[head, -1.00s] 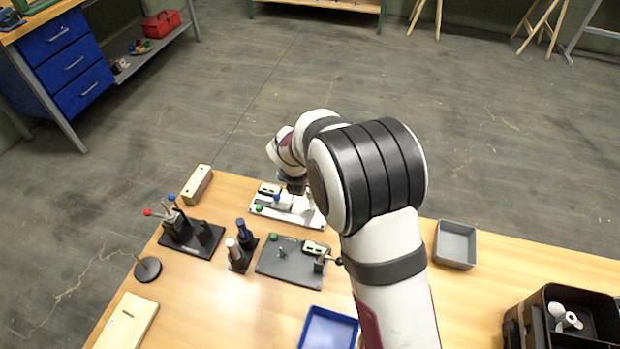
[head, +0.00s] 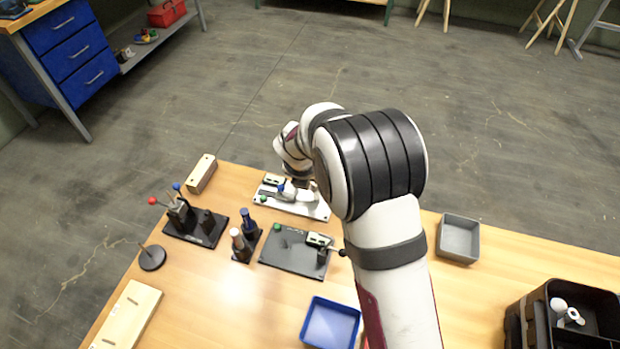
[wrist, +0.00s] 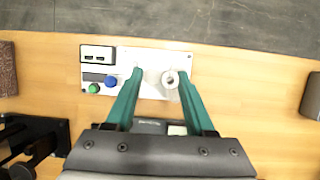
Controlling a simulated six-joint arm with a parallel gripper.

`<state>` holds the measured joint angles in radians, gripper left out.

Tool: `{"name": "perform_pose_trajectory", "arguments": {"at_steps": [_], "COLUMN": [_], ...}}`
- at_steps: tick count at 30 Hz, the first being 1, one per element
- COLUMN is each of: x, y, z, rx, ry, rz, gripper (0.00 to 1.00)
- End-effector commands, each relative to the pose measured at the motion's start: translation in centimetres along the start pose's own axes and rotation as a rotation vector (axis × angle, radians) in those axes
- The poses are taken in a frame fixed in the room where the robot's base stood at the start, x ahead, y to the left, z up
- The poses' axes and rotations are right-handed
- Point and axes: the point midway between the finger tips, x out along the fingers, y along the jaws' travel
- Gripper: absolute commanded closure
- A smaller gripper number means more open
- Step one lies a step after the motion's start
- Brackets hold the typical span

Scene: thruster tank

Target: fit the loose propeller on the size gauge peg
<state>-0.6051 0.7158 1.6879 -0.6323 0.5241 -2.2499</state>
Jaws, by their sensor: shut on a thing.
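My gripper (wrist: 160,82) has teal fingers shut on a white propeller (wrist: 170,78), whose round hub with a dark centre shows between the fingertips. It is over a white plate (wrist: 150,58) that carries a green and a blue knob. The white propeller blends with the plate, so I cannot tell whether they touch. In the head view the white plate (head: 318,210) lies at the table's far side, with the gripper (head: 300,186) over it, partly behind my arm. I cannot tell for sure which fitting is the size gauge peg.
A dark plate (head: 285,264) with a green knob lies in front of the white one. Blue and pale-topped posts (head: 242,245), a black stand (head: 205,232) and a wooden block (head: 202,173) stand left.

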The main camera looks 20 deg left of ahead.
Motion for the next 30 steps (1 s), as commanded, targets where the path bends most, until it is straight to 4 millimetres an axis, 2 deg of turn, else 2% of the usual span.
{"name": "perform_pose_trajectory", "arguments": {"at_steps": [13,30], "x": [0.1,1.3], "y": [0.0,0.0], "z": [0.0,-0.5], "rx": [0.000,0.000], "ry": [0.000,0.000], "rz": [0.000,0.000], "gripper": [0.97,0.97]}}
